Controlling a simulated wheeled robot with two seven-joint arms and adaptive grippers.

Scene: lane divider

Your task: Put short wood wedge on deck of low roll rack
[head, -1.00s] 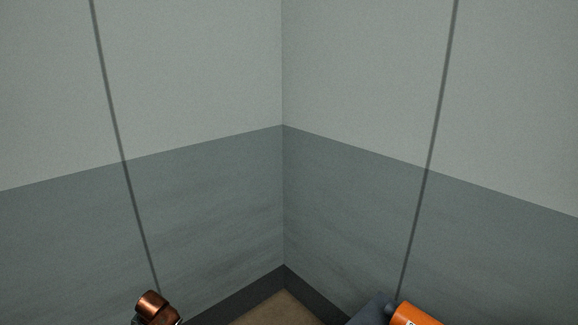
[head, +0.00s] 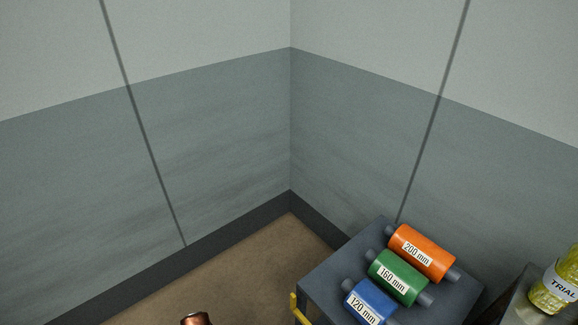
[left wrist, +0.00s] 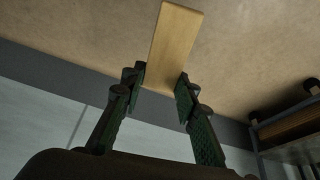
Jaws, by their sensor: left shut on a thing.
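A pale wood block, the short wood wedge (left wrist: 174,45), is between the fingers of my left gripper (left wrist: 160,84) in the left wrist view. The gripper is shut on it, and the wedge sticks out past the fingertips, over brown floor. In the head view the dark grey roll rack (head: 325,273) stands at lower right, with orange, green and blue rolls on top. What looks like part of this rack (left wrist: 262,134), with black casters and a brown surface, shows at the right edge of the left wrist view. My right gripper is not in view.
The rolls are labelled 200 mm (head: 420,252), 160 mm (head: 397,277) and 120 mm (head: 370,303). A yellow bar (head: 295,310) is on the rack's left side. A yellow bottle (head: 556,290) stands at far right.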

